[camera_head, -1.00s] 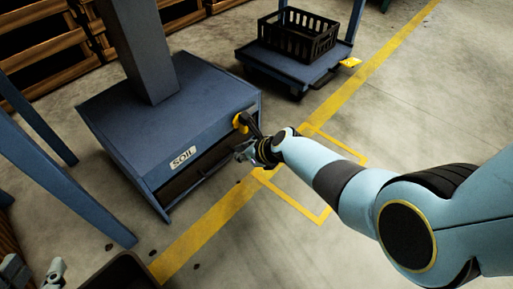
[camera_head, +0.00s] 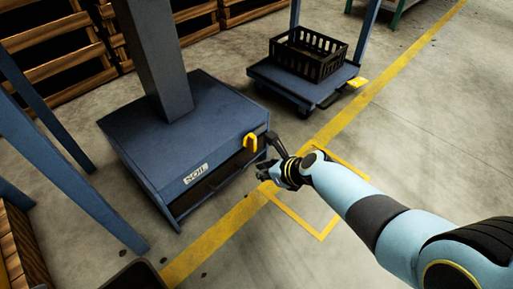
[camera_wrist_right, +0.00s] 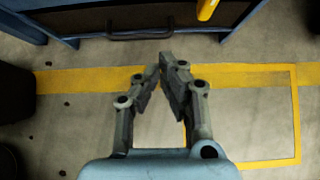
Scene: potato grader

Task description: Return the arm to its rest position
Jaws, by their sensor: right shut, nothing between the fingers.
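My right arm (camera_head: 375,215) reaches in from the lower right of the head view. Its gripper (camera_head: 264,172) is just in front of the blue SOIL box (camera_head: 180,125), apart from it and over the floor. In the right wrist view the gripper (camera_wrist_right: 160,72) is shut with its fingertips together and nothing between them. The box's dark drawer handle (camera_wrist_right: 140,33) lies beyond the fingertips. My left gripper does not show in either current view.
A yellow handle (camera_head: 250,142) sticks out of the box front. A cart (camera_head: 290,85) with a black crate (camera_head: 311,55) stands behind. Wooden pallets (camera_head: 60,55) line the back left. The marked floor (camera_head: 430,130) at right is open. A dark bin (camera_head: 135,276) is at the bottom edge.

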